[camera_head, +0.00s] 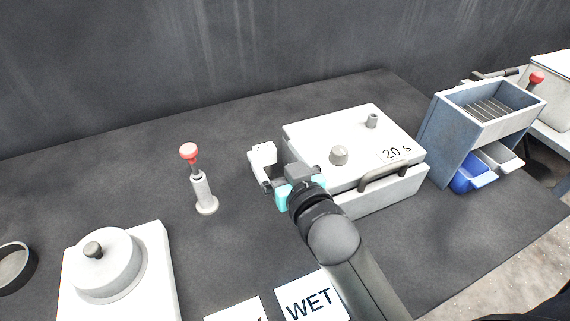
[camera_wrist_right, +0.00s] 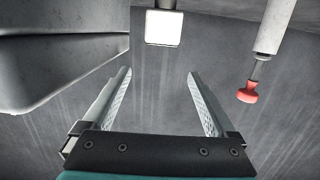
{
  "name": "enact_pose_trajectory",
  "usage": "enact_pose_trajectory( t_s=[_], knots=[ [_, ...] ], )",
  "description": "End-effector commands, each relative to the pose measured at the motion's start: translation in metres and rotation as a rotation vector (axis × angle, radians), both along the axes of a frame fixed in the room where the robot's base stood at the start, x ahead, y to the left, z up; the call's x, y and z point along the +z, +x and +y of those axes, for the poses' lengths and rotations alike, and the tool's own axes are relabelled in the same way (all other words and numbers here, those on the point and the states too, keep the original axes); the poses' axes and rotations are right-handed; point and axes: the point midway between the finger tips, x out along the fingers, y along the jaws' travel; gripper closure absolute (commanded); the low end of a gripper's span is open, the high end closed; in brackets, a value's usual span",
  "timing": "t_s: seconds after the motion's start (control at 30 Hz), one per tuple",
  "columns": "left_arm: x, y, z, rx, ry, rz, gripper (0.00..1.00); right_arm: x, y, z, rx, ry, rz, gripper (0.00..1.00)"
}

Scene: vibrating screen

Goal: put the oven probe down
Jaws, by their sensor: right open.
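A red-topped probe (camera_head: 189,153) stands upright in a pale cylindrical holder (camera_head: 203,190) on the dark bench, left of the white oven-like box. I take it to be the oven probe. It also shows at the right of the right wrist view (camera_wrist_right: 247,93). My right gripper (camera_head: 262,172) is open and empty, beside the box's left side and right of the probe. Its two fingers stand apart in the right wrist view (camera_wrist_right: 159,75). A small white block (camera_head: 263,153) is just beyond the fingertips. My left gripper is not in view.
The white box (camera_head: 330,130) has a "20 s" label and a front handle. A round lidded pan (camera_head: 105,262) sits at the front left, a dark bowl (camera_head: 14,266) beside it. A "WET" card (camera_head: 312,300) lies in front. A blue rack (camera_head: 446,135) stands right.

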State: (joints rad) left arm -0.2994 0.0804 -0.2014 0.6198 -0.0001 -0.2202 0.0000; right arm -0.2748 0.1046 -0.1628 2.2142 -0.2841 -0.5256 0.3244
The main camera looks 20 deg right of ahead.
Motion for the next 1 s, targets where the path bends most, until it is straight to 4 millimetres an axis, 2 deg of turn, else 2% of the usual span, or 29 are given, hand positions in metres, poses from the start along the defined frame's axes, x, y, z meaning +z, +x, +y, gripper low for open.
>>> enact_pose_trajectory(
  t_s=[0.1,0.33,0.53,1.0],
  knots=[
    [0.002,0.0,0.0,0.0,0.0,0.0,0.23,0.003,-0.019,-0.001,-0.001,0.001,0.003,0.08],
    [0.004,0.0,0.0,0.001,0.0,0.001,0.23,0.006,-0.04,-0.001,0.0,0.0,0.001,0.08],
    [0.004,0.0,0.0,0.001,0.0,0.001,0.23,0.007,-0.046,-0.002,0.0,0.0,0.0,0.08],
    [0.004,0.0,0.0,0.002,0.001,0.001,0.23,0.007,-0.046,-0.001,0.0,0.0,0.0,0.08]
  ],
)
